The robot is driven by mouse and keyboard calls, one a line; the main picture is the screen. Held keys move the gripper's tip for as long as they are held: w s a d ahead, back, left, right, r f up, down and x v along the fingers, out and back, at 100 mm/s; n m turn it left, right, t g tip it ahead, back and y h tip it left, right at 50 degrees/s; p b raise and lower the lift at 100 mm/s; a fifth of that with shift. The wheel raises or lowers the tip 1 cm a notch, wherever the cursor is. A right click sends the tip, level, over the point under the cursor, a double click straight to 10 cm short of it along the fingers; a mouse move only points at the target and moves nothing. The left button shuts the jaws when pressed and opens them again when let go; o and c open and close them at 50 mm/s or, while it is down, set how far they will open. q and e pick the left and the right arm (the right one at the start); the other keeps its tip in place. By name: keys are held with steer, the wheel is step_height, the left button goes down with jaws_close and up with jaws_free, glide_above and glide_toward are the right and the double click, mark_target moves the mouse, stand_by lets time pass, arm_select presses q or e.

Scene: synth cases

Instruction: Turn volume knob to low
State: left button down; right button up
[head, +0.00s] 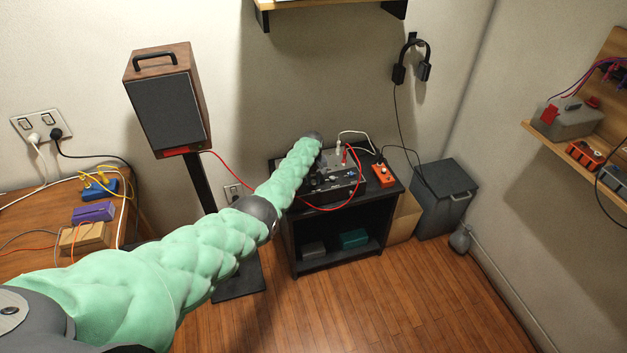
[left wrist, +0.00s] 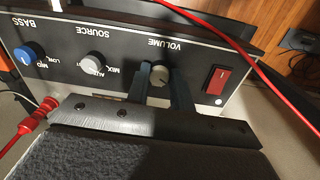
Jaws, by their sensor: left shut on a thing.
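The volume knob (left wrist: 161,76) is a grey round knob under the VOLUME label, which appears upside down in the left wrist view. The two dark fingers of my left gripper (left wrist: 162,86) stand on either side of it, and the gripper is shut on it. I cannot tell clearly where the knob points. The knob sits on the black front panel of the amplifier (left wrist: 125,55). In the head view my left arm reaches down to the amplifier (head: 345,186) on the black stand; the fingers and the knob are hidden there. My right gripper is not in view.
Beside the volume knob are a grey source knob (left wrist: 94,61), a blue bass knob (left wrist: 29,54) and a red switch (left wrist: 217,80). A red cable (head: 330,208) loops in front of the amplifier. An orange box (head: 382,174) stands right of it. A speaker (head: 168,105) stands left.

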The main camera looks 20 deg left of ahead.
arm_select(q)
steer(key=shift+w+r, duration=0.1)
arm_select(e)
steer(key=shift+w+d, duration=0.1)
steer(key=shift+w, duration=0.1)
arm_select(q)
steer(key=c, duration=1.4)
jaws_free()
steer(key=shift+o, duration=0.8)
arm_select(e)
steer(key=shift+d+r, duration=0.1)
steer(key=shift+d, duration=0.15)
